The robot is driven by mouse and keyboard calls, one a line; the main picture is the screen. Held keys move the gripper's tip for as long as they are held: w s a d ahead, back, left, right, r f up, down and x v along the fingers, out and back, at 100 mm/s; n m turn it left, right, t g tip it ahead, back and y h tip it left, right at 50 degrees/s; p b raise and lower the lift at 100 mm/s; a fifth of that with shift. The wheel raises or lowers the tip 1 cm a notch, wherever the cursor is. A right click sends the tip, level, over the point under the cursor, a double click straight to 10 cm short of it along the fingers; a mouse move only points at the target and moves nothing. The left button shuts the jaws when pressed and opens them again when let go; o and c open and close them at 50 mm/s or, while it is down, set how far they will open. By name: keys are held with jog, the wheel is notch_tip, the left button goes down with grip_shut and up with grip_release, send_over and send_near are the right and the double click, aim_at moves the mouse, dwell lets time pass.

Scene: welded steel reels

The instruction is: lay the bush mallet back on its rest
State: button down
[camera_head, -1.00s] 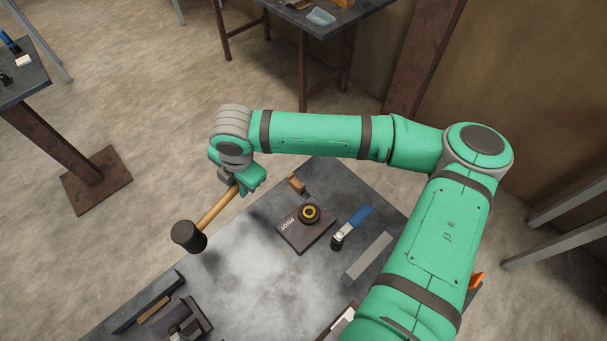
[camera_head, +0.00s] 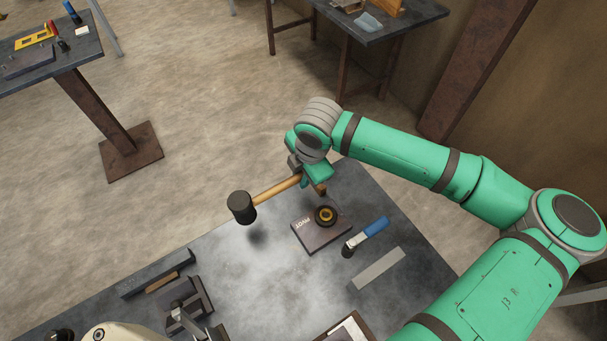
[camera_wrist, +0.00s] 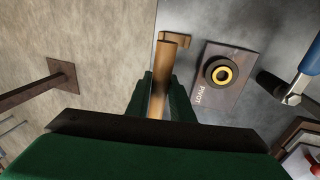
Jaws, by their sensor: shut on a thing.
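The bush mallet has a black cylindrical head (camera_head: 242,208) and a pale wooden handle (camera_head: 275,191). My gripper (camera_head: 303,179) is shut on the handle, near the end away from the head. The mallet is held above the steel bench, near its far left edge, with a soft shadow below the head. In the wrist view the handle (camera_wrist: 160,75) stands between my fingers, and the head is not visible. A small wooden block (camera_wrist: 181,40), which may be part of the rest, sits on the bench just beyond the handle end; in the head view my gripper partly covers it.
A plate marked PIVOT (camera_head: 312,240) carries a black and yellow ring (camera_head: 325,215). A blue-handled tool (camera_head: 373,229) and a grey bar (camera_head: 378,268) lie to its right. A dark angled bar (camera_head: 157,272) and a metal fixture (camera_head: 187,306) stand at the front left. The bench middle is clear.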

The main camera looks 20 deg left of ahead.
jog(key=shift+s+d+x, duration=0.1)
jog(key=shift+d+x, duration=0.1)
jog(key=shift+x, duration=0.9)
jog(key=shift+s+d+x, duration=0.15)
jog(key=shift+d+x, duration=0.05)
jog(key=shift+x, duration=0.9)
jog(key=shift+d+x, duration=0.15)
jog(key=shift+x, duration=0.7)
jog(key=shift+d+x, duration=0.15)
jog(key=shift+x, duration=0.7)
jog(key=c, duration=1.5)
grip_release()
jog(key=shift+s+f, duration=0.1)
jog(key=shift+f, duration=0.05)
jog(key=shift+d, duration=0.1)
jog(key=shift+v, duration=4.05)
